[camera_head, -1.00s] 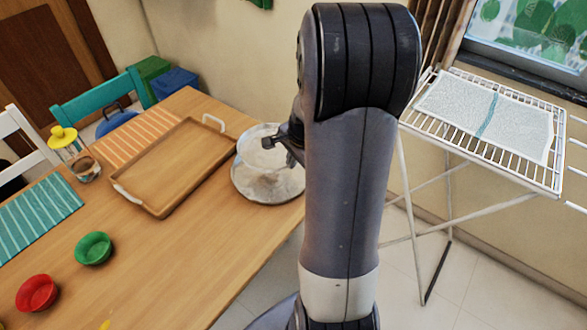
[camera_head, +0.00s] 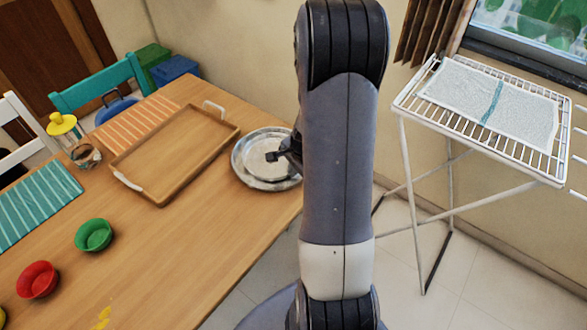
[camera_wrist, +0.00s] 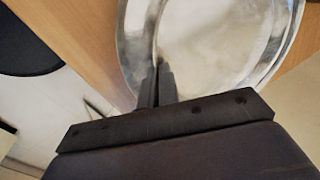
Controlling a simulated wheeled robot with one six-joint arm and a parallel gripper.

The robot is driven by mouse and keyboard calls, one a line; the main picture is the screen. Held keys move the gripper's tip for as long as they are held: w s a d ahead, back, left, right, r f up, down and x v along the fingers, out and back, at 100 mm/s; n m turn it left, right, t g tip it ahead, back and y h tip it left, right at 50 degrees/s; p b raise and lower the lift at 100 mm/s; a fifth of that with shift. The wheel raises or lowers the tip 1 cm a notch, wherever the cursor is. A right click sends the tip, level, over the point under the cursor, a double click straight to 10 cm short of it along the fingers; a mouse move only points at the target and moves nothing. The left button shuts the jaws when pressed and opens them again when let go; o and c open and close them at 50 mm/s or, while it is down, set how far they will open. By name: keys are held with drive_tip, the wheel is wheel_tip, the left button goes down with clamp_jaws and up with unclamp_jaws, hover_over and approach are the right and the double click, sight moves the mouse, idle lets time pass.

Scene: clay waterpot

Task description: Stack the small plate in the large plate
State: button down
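The large plate (camera_head: 238,169) is a round silvery metal plate on the table's right edge. The small plate (camera_head: 257,146), also metal, is within its rim and looks nearly level. I cannot tell if its whole base touches the large plate. My gripper (camera_head: 273,157) is over the plates in the head view, partly hidden by my arm. In the wrist view, its narrow fingers (camera_wrist: 157,84) are close together at the small plate's (camera_wrist: 215,50) near rim and look shut on it. The large plate's rim (camera_wrist: 130,45) shows outside it on the left.
A wooden tray (camera_head: 172,155) with white handles stands close left of the plates. A green bowl (camera_head: 94,235), a red bowl (camera_head: 37,280) and a yellow-lidded jar (camera_head: 74,140) are farther left. A white drying rack (camera_head: 480,120) stands right of my arm. The table front is mostly clear.

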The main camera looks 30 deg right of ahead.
drive_tip(key=shift+f, duration=0.35)
drive_tip(key=c, duration=1.7)
unclamp_jaws()
drive_tip(key=shift+r, duration=0.1)
drive_tip(key=shift+r, duration=0.45)
drive_tip(key=p+v, duration=0.1)
drive_tip(key=v, duration=1)
drive_tip(key=shift+s+r, duration=0.2)
drive_tip(key=shift+r, duration=0.1)
drive_tip(key=shift+f, duration=0.1)
